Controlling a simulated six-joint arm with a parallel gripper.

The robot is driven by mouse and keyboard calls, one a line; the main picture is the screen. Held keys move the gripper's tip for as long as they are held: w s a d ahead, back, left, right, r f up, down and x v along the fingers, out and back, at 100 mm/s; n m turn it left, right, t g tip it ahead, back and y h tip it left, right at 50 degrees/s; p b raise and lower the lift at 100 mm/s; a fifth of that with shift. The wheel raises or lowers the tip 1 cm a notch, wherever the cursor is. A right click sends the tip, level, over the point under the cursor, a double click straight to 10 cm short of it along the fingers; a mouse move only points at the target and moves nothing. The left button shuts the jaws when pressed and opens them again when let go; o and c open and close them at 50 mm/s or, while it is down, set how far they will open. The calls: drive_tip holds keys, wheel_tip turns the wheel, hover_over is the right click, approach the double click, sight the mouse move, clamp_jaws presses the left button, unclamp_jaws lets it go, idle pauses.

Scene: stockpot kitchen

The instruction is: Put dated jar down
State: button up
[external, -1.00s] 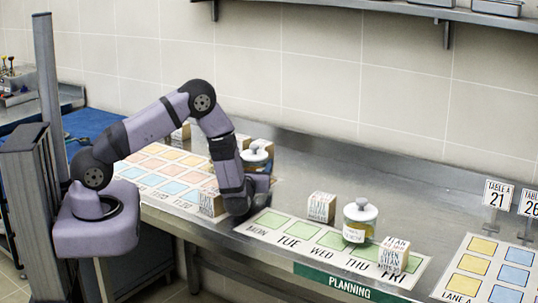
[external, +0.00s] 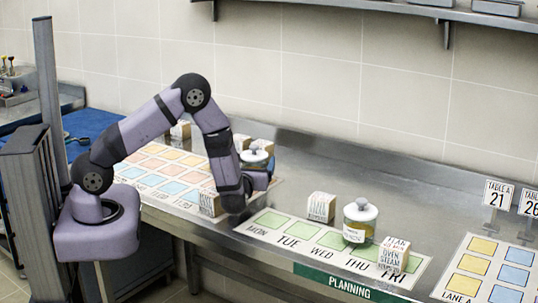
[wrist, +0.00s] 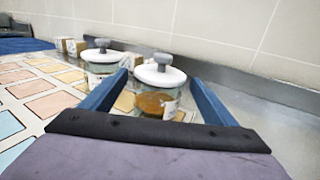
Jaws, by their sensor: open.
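A glass jar (external: 255,156) with a white lid, grey knob and amber contents stands by the right edge of the coloured-square mat, partly hidden by my gripper. In the wrist view the jar (wrist: 155,103) shows upright between my two blue fingers, with a pale label too small to read. My gripper (wrist: 157,78) is open, its fingers apart on either side of the jar; any contact cannot be told. In the external view my gripper (external: 263,177) is low over the counter. Another white-lidded jar (wrist: 100,57) stands to the left in the wrist view.
A third lidded jar (external: 360,220) stands on the green weekday mat (external: 270,219), with lettered boxes (external: 321,207) (external: 394,256) near it. Small boxes (external: 181,130) stand behind my arm. The wall is close behind the counter; bare counter lies right of my gripper.

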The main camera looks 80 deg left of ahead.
drive_tip(key=shift+r, duration=2.45)
